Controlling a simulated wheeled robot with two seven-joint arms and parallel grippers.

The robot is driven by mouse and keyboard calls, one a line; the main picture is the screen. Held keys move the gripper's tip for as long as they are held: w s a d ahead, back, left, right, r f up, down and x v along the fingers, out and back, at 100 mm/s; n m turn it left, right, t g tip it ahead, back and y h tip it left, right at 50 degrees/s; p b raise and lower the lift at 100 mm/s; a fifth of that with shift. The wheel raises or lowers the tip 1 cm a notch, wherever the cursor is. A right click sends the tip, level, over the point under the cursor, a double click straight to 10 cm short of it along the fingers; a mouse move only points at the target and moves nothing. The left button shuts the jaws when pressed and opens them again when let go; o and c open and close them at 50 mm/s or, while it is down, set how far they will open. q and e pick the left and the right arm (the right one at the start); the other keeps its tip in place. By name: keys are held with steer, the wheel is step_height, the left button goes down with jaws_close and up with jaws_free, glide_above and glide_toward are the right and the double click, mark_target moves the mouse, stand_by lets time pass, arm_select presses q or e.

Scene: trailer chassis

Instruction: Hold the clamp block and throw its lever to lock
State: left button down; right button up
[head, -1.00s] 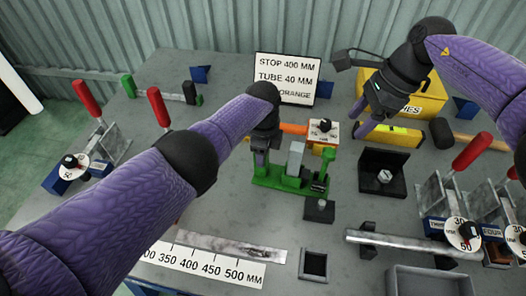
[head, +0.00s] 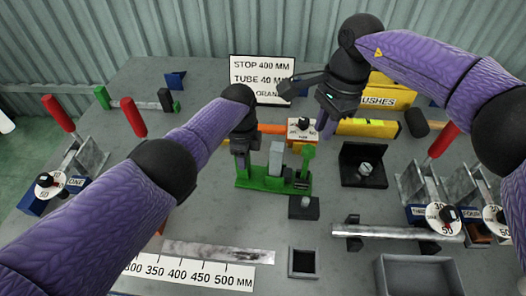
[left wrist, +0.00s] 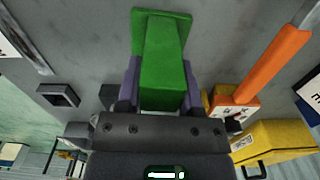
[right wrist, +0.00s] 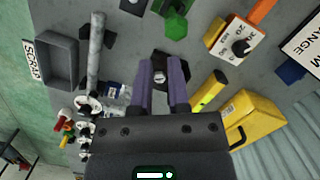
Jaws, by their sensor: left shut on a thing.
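The green clamp block (head: 262,181) stands on the grey table, with a grey upright piece in its middle and a green lever with a knob (head: 308,152) standing up at its right end. My left gripper (head: 241,160) is shut on the green post at its left end; the left wrist view shows this green part (left wrist: 162,75) between the purple fingers. My right gripper (head: 327,127) is above and behind the lever, apart from it. Its fingers (right wrist: 160,75) show an empty gap. In the right wrist view the green knob (right wrist: 176,26) lies beyond the fingertips.
A dial box (head: 302,130) with an orange tube stands behind the clamp block. A yellow bin (head: 392,95) and a black corner tray (head: 364,180) are to the right. A small dark block (head: 304,208) lies in front, with a ruler strip (head: 190,275) nearer.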

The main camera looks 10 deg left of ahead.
steer(key=s+a+n+t+h, duration=0.1)
steer(key=n, duration=0.2)
steer(key=s+a+n+t+h, duration=0.1)
steer(key=a+n, duration=0.1)
steer(key=s+a+n+t+h, duration=0.1)
steer(key=s+n+h, duration=0.1)
steer(key=n, duration=0.1)
steer(key=shift+a+f+n, duration=0.15)
steer(key=shift+f+n, duration=0.15)
steer(key=shift+f, duration=0.05)
jaws_close()
steer(key=a+n+t, duration=0.1)
steer(key=n, duration=0.1)
steer(key=s+a+n+t, duration=0.1)
steer(key=n, duration=0.1)
steer(key=s+a+r+n+t, duration=0.1)
steer(key=n+t, duration=0.1)
steer(key=shift+s+a+n+h, duration=0.2)
steer(key=shift+n+h, duration=0.1)
glide_above(306, 164)
steer(key=s+a, duration=0.2)
steer(key=a, duration=0.1)
step_height(306, 164, down, 8)
steer(key=shift+w+a, duration=0.1)
steer(key=shift+w, duration=0.1)
